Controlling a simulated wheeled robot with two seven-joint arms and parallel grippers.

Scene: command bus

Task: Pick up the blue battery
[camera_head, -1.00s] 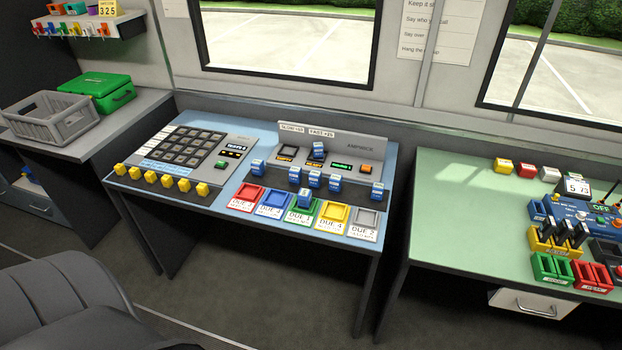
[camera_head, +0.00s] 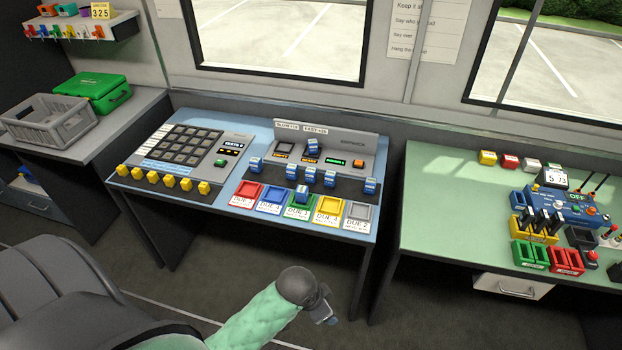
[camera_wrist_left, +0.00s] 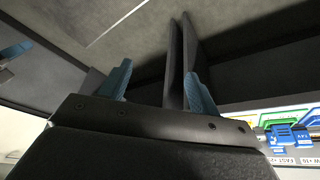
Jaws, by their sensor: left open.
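Several blue batteries with white bands are on the middle blue desk. A row of them (camera_head: 312,176) stands on the dark strip, one (camera_head: 302,194) is in the green tray marked DUE 1, and one (camera_head: 312,146) is on the panel behind. Which one is meant cannot be told. My left gripper (camera_head: 326,314) is in front of the desk and below its top, apart from the batteries. In the left wrist view its two blue fingers (camera_wrist_left: 158,86) are apart with nothing between them. A blue battery (camera_wrist_left: 288,137) shows at that view's right edge. My right gripper is not in view.
Coloured trays (camera_head: 248,195) line the desk's front edge, beside a key panel (camera_head: 180,146) with yellow blocks. A green desk (camera_head: 440,215) with devices stands right. A grey crate (camera_head: 50,122) and green case (camera_head: 95,92) are left. A dark chair (camera_head: 60,295) is at lower left.

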